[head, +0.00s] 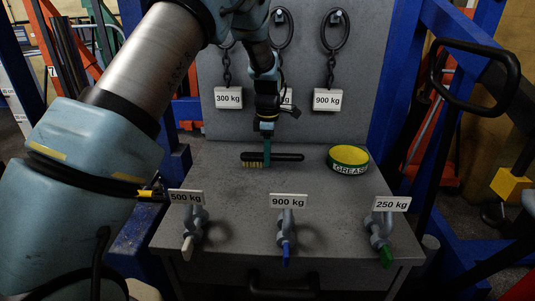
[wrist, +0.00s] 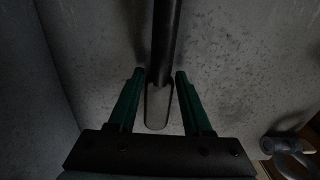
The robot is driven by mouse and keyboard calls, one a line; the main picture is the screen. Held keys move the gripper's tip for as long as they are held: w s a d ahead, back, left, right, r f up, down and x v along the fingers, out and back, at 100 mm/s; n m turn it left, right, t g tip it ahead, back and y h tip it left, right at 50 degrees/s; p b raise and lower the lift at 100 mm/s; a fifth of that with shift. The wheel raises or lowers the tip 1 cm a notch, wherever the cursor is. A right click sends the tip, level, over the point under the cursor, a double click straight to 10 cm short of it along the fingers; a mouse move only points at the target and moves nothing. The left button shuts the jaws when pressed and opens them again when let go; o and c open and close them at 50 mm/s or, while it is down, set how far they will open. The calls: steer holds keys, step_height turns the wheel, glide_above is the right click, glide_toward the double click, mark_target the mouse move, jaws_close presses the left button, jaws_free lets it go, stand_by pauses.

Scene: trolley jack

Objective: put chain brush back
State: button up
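The chain brush (head: 286,157) lies on the grey worktop, with a long black handle to the right and yellowish bristles at its left end. My gripper (head: 266,160) points down at the brush, near the bristle end. In the wrist view, my gripper (wrist: 158,73) has its two green fingers apart, one on each side of a dark bar that looks like the brush (wrist: 164,45). Gaps show between the bar and both fingers. The fingertips' exact height against the brush is hard to tell.
A yellow and green grease tin (head: 348,160) stands right of the brush on the worktop (head: 240,210). Shackles with 500 kg, 900 kg (head: 287,222) and 250 kg labels line the front edge. Chains with weight tags (head: 327,100) hang on the back panel. Blue posts stand at both sides.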

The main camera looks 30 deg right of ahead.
steer(key=shift+o, duration=1.4)
step_height(320, 180, up, 12)
steer(key=b, duration=0.2)
steer(key=a+f+m, duration=0.2)
steer(key=a+m, duration=0.4)
steer(key=a, duration=1.6)
steer(key=s+a+f+m+t, duration=0.1)
steer(key=s+a+f+m, duration=0.2)
steer(key=s+a+m, duration=0.4)
steer(key=s+a, duration=0.5)
steer(key=a, duration=0.4)
steer(key=shift+s+a+t, duration=0.3)
steer(key=shift+s, duration=0.05)
steer(key=shift+f, duration=0.1)
